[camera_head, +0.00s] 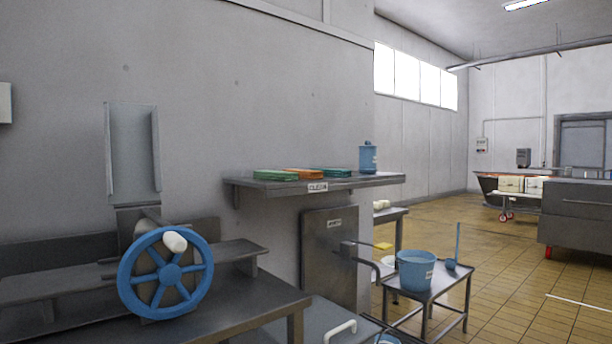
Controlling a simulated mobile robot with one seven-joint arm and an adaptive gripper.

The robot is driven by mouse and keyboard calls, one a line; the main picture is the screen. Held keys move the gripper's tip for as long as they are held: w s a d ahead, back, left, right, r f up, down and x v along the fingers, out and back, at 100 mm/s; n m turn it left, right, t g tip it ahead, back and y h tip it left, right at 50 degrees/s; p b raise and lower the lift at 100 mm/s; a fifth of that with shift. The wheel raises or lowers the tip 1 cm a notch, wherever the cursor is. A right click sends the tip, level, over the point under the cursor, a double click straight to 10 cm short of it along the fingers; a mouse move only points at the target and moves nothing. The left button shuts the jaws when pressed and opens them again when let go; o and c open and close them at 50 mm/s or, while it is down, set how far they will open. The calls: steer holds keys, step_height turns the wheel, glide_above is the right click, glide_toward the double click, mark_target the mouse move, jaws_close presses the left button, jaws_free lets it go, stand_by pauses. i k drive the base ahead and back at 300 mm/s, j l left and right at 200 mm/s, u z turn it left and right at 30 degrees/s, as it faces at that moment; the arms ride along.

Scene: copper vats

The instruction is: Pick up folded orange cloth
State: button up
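The folded orange cloth (304,174) lies flat on a grey wall shelf (372,182). It sits between a folded green cloth (275,175) on its left and a darker green cloth (336,172) on its right. The cloths are close together; I cannot tell whether they touch. A small label (317,187) is on the shelf's front edge below the orange cloth. My gripper is not in view.
A blue container (368,158) stands at the shelf's right end. Below are a blue handwheel (166,273) on a metal bench and a blue bucket (416,270) on a small table (440,287). Tiled floor at right is partly open.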

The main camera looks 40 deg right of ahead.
mark_target(303, 174)
steer(key=i+l, duration=0.15)
steer(key=l, duration=0.3)
steer(key=i+l+z, duration=0.1)
steer(key=l, duration=0.4)
steer(key=i+l, duration=0.15)
steer(key=l, duration=0.3)
steer(key=i+l+z, duration=0.15)
steer(key=l, duration=0.3)
steer(key=i+l, duration=0.15)
steer(key=l, duration=0.3)
steer(key=i+l+z, duration=0.1)
steer(key=l, duration=0.3)
steer(key=i+l, duration=0.25)
steer(key=l, duration=0.2)
steer(key=i+l+z, duration=0.1)
steer(key=l, duration=0.3)
steer(key=i, duration=0.1)
